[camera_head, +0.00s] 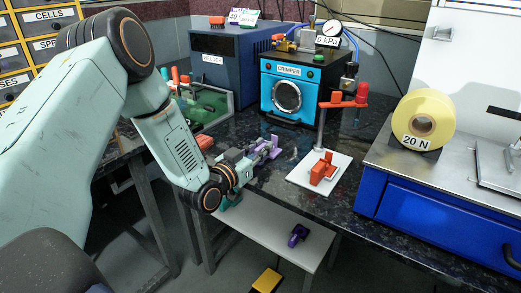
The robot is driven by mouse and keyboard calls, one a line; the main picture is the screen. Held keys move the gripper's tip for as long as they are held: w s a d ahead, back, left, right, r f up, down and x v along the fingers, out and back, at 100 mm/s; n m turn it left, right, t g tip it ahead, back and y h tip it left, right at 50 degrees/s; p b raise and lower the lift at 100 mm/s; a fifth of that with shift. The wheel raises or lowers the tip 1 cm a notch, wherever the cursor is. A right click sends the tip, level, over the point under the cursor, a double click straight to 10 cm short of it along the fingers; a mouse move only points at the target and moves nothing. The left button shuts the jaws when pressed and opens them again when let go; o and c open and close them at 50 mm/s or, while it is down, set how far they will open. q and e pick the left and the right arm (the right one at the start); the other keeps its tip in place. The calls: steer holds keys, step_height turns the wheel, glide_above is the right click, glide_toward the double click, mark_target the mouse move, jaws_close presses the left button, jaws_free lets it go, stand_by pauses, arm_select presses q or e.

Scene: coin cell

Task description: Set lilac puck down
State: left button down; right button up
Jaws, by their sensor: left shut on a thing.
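My left arm comes in from the left and reaches over the dark speckled table (262,193). My left gripper (264,150) is at the table's front part, shut on a small lilac thing (273,147), which looks like the lilac puck. The fingers hide part of it, and I cannot tell whether it touches the table top. My right gripper is not in view.
A white plate (303,180) with a red-orange fixture (323,169) lies right of the gripper. Behind stand a blue crimper (290,92) and a green-floored tray (207,108). A yellow roll marked 20 N (424,107) stands at right. A dark purple object (298,235) lies on the low shelf (262,235).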

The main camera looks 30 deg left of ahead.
arm_select(q)
steer(key=shift+s, duration=0.2)
steer(key=c, duration=1.3)
jaws_free()
steer(key=shift+w+f, duration=0.15)
steer(key=shift+o, duration=0.2)
steer(key=shift+r, duration=0.2)
